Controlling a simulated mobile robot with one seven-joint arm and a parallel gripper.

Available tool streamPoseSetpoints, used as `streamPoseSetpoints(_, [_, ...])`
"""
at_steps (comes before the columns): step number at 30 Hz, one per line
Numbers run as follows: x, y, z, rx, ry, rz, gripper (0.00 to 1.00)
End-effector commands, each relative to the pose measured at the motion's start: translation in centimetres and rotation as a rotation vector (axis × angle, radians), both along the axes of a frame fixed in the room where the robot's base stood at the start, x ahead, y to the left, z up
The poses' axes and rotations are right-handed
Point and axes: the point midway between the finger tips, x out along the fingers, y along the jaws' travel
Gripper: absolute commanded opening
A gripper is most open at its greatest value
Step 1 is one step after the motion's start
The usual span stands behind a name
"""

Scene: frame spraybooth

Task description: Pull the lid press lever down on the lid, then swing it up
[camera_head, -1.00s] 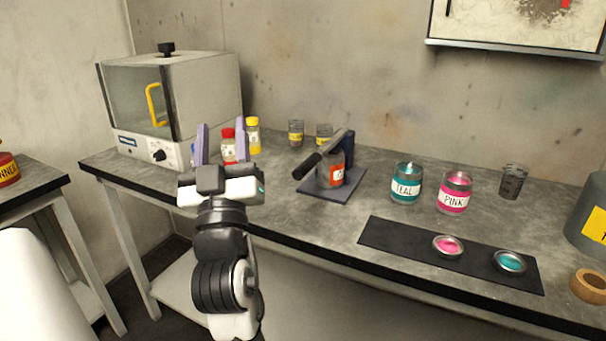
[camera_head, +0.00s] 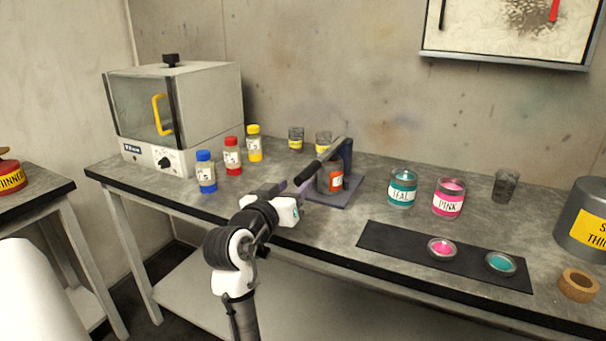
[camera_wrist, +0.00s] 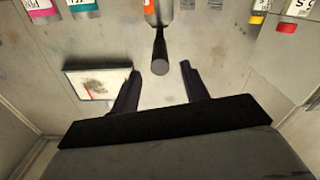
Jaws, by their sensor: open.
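The lid press has a dark base plate (camera_head: 345,190), a dark upright post and a black-handled lever (camera_head: 318,163). The lever slopes down from the post toward my gripper. An orange-labelled jar (camera_head: 331,179) stands on the base under the lever; its lid is largely hidden by the lever and hard to make out. My gripper (camera_head: 292,188) is open at the lever's handle end. In the wrist view the round black handle end (camera_wrist: 160,66) lies between the two fingertips, with a gap on each side.
Blue (camera_head: 206,174), red (camera_head: 233,157) and yellow (camera_head: 254,144) capped bottles stand left of the press. Teal (camera_head: 402,188) and pink (camera_head: 448,199) jars stand to its right. A black mat (camera_head: 390,240) holds two lids at the front. An oven (camera_head: 180,110) stands back left.

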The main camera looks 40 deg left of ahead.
Motion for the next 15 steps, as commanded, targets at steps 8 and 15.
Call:
streamPoseSetpoints(8, [4.5,1.0,0.2,0.000,0.000,-0.001,0.45])
streamPoseSetpoints(15, [5.7,1.4,0.0,0.000,-0.001,0.000,0.45])
